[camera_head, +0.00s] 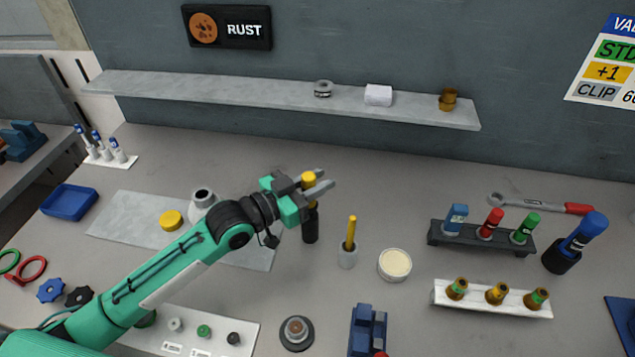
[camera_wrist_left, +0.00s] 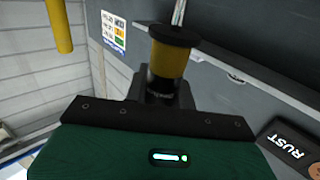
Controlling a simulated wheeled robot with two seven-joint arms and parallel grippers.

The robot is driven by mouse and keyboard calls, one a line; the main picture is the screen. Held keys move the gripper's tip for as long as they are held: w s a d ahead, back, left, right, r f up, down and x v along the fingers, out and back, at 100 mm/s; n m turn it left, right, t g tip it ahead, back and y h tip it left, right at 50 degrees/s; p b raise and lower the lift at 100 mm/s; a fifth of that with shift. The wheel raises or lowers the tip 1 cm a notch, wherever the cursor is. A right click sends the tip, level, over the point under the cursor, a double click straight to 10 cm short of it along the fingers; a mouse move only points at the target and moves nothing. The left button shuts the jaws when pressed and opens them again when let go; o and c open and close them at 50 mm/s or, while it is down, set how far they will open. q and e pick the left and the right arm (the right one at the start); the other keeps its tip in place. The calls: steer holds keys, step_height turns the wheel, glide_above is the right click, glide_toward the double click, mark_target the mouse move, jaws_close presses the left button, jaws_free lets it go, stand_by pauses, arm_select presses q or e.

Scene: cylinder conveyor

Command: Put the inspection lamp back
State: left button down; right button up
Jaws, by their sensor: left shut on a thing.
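My left gripper (camera_head: 316,184) is shut on a yellow-and-black cylinder, which I take to be the inspection lamp (camera_head: 310,226). The lamp stands roughly upright between the fingers, its yellow part at the jaws and its dark part below. I cannot tell whether its lower end touches the bench or sits in a holder. In the left wrist view the lamp (camera_wrist_left: 172,60) shows a black round end and a yellow band above the dark jaws. My right gripper is not in view.
A grey cup with a yellow stick (camera_head: 350,232) and a round cream-topped tin (camera_head: 394,264) stand just right of the lamp. A dark rack (camera_head: 480,243) and a blue-topped thing in a black cup (camera_head: 575,242) are farther right. A wall shelf (camera_head: 260,95) runs behind.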

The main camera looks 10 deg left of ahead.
arm_select(q)
steer(key=shift+r+p, duration=2)
steer(key=shift+r, duration=0.5)
step_height(320, 180, down, 8)
steer(key=b, duration=0.5)
stand_by(2.1)
steer(key=c, duration=1.1)
jaws_free()
step_height(320, 180, up, 6)
steer(key=p, duration=0.5)
steer(key=shift+p, duration=0.4)
